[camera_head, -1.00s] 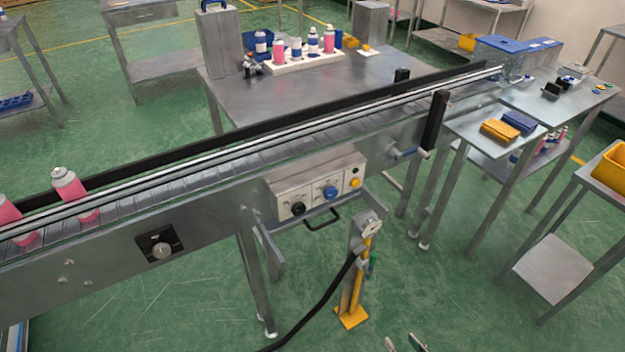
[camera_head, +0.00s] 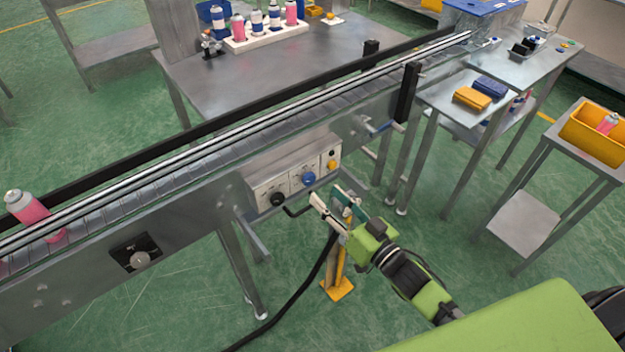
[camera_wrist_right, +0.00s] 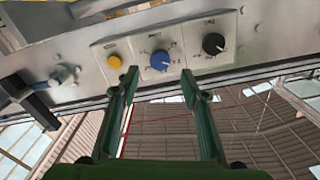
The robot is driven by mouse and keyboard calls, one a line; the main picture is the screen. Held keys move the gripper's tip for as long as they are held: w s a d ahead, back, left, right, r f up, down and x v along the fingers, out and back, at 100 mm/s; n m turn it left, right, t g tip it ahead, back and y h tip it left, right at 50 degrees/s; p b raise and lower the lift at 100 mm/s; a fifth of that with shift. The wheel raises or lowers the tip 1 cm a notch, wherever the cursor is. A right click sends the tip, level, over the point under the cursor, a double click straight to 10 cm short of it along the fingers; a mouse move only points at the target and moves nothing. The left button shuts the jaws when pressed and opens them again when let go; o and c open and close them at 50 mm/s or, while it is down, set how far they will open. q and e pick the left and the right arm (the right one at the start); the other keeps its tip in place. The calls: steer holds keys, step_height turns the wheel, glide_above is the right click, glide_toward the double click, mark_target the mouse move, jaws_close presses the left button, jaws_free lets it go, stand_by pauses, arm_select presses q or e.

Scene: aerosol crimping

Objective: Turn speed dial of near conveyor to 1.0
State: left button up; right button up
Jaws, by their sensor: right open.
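The near conveyor (camera_head: 190,205) crosses the head view diagonally. A silver dial (camera_head: 140,259) on a black plate sits on its side at the left. A panel (camera_head: 293,180) farther right bears a black knob (camera_head: 278,199), a blue knob (camera_head: 308,178) and a yellow button (camera_head: 332,165). The labels are too small to read. My right gripper (camera_head: 331,196) is open and empty in front of the panel. In the right wrist view its fingers (camera_wrist_right: 158,76) point at the panel, with the blue knob (camera_wrist_right: 160,60) between and beyond the fingertips, apparently untouched. My left gripper is out of view.
A yellow-footed post (camera_head: 338,288) with a black hose stands under my right gripper. A pink can (camera_head: 30,212) is on the conveyor at the left. A side table holds a yellow bin (camera_head: 590,140) at the right.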

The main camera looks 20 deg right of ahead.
mark_target(311, 181)
steer(key=x, duration=0.6)
steer(key=shift+w+a+p, duration=0.1)
steer(key=shift+w+p, duration=0.2)
steer(key=shift+w, duration=0.05)
steer(key=c, duration=1.1)
